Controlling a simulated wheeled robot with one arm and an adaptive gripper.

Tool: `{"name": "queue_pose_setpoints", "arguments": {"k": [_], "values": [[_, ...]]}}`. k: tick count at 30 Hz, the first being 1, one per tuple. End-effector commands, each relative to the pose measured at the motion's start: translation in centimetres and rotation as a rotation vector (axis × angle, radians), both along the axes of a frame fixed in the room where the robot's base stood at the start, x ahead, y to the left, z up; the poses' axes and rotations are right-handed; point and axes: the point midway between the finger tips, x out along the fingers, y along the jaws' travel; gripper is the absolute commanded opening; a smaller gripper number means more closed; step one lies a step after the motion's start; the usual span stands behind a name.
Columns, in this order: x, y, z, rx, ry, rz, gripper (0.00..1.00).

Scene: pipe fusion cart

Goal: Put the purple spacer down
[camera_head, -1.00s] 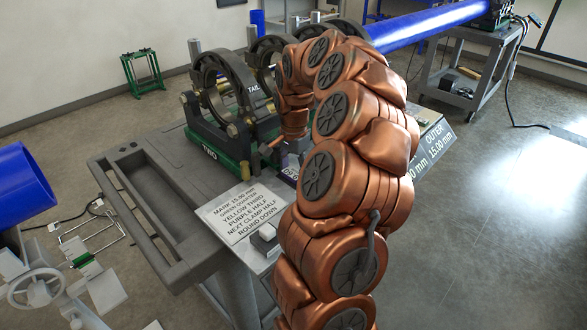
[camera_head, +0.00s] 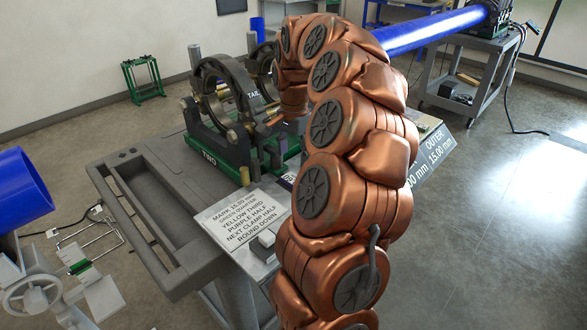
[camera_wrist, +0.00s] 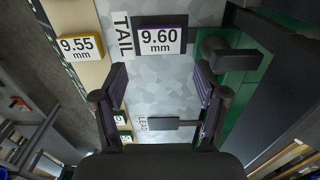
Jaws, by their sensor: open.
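In the wrist view a dark, purple-black block labelled 9.60 mm (camera_wrist: 160,38) lies on the grey speckled surface beside the word TAIL; I take it to be the purple spacer, though its colour is hard to tell. My gripper (camera_wrist: 162,84) is open, its two fingers apart with purplish inner faces and nothing seen between them. The labelled block lies beyond the fingertips in the picture, apart from them. A dark rectangular piece (camera_wrist: 160,124) beside the word LEAD shows between the fingers.
Green clamp parts (camera_wrist: 235,70) stand close on the right. In the head view the clamp rings (camera_head: 222,95) and an instruction plate (camera_head: 243,217) are on the cart.

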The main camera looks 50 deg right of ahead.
Motion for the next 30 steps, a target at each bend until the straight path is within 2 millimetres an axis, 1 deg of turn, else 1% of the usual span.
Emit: {"name": "queue_pose_setpoints", "arguments": {"k": [3,5,12,16,22,23,26,29,30], "values": [[0.2,-0.1,1.8,-0.003,-0.004,0.000,0.72],[0.1,0.0,2.6,-0.001,-0.003,0.000,0.72],[0.1,0.0,4.6,0.000,-0.001,0.000,0.72],[0.0,0.0,5.1,0.002,0.001,0.001,0.72],[0.0,0.3,5.3,0.002,0.001,0.009,0.72],[0.1,0.5,5.3,0.002,0.001,0.019,0.72],[0.3,2.4,5.5,0.004,0.000,0.093,0.72],[0.4,5.7,5.7,0.007,-0.004,0.227,0.72],[0.3,7.5,5.8,0.009,-0.004,0.295,0.72]]}}
